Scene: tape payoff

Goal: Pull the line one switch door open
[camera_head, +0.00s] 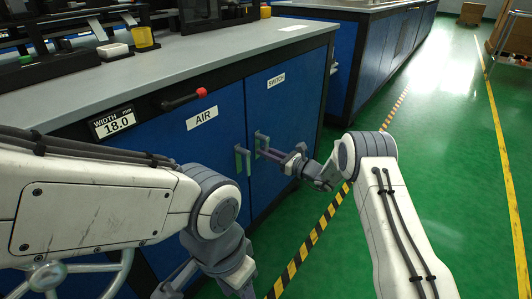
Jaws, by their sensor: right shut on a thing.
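The switch door (285,100) is a blue cabinet panel with a white label reading SWITCH (276,80). It looks flush with the cabinet front. Its grey upright handle (261,138) is near the door's left edge. My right gripper (268,152) comes from the right and is shut on this handle, its fingers partly covering it. My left gripper (205,287) is low in the picture, in front of the cabinet and away from the switch handle. Its fingertips are not clear, so I cannot tell its opening.
Left of the switch door is the AIR door (207,140) with its own grey handle (242,161). A red-tipped lever (201,92) and a width display (113,122) are on the cabinet front. Green floor with a striped line (318,232) is clear to the right.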

